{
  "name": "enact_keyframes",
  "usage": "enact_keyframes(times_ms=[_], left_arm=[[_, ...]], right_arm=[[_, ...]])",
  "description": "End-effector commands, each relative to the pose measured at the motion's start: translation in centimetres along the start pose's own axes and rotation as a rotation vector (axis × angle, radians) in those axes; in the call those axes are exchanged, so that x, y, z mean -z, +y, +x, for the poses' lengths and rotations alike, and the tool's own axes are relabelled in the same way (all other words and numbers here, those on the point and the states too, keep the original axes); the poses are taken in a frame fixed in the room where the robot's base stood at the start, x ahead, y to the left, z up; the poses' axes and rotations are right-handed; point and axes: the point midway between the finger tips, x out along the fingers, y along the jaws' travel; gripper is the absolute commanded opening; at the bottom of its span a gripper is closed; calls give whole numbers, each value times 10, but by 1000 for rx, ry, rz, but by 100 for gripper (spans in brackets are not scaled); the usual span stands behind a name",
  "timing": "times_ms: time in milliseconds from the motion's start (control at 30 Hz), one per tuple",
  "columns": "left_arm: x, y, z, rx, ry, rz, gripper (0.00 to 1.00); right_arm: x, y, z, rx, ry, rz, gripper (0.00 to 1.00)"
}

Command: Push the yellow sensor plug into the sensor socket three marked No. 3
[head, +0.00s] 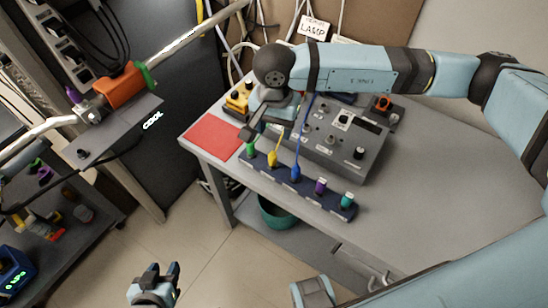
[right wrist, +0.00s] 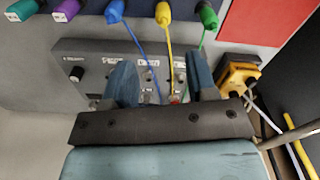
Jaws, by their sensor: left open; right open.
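The yellow sensor plug (head: 273,158) stands in the dark blue rack (head: 309,188) at the table's front edge, between a green plug (head: 251,148) and a blue plug (head: 295,171). In the right wrist view, the yellow plug (right wrist: 163,14) is at the top, its cable running down to the grey control box (right wrist: 90,60). My right gripper (head: 256,127) is open and empty above the table, behind the rack; its fingers (right wrist: 164,82) are apart over the box front. Socket markings on the box (head: 352,163) are too small to read. My left gripper (head: 164,270) is open and empty, low over the floor.
Purple (head: 320,185) and teal plugs (head: 346,199) fill the rack's right end. A red sheet (head: 213,136) lies on the table's left. A yellow device (head: 238,98) stands behind it. The table's right part is clear. A bin (head: 275,214) stands below.

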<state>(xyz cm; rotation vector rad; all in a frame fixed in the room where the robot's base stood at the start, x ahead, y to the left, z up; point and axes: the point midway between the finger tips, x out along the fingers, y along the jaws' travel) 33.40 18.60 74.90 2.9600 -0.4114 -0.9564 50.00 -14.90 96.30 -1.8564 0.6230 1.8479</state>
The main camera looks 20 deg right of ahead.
Motion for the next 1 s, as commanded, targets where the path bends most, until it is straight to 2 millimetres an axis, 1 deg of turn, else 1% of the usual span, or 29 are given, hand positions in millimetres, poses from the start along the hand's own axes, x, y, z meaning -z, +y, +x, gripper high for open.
enact_keyframes(times_ms=[33,100,200,300,567,833,900,1000], left_arm=[[0,-1,-1,1,0,5,43],[0,-3,-1,2,0,9,43],[0,-4,-2,3,0,14,43],[0,-5,-2,3,1,15,43],[2,-3,-2,3,3,9,43],[6,1,-3,3,12,2,43],[6,1,-3,2,11,2,43],[5,1,-3,2,10,2,43]], right_arm=[[-1,0,12,-3,-4,1,52],[-1,0,26,-3,-5,2,52],[-2,0,43,-1,-5,2,52],[-2,-1,55,1,-5,2,52],[-3,-2,70,0,-6,2,52],[-5,-5,109,0,-6,3,52],[-4,-5,113,2,-5,2,52],[-4,-5,113,3,-5,2,52]])
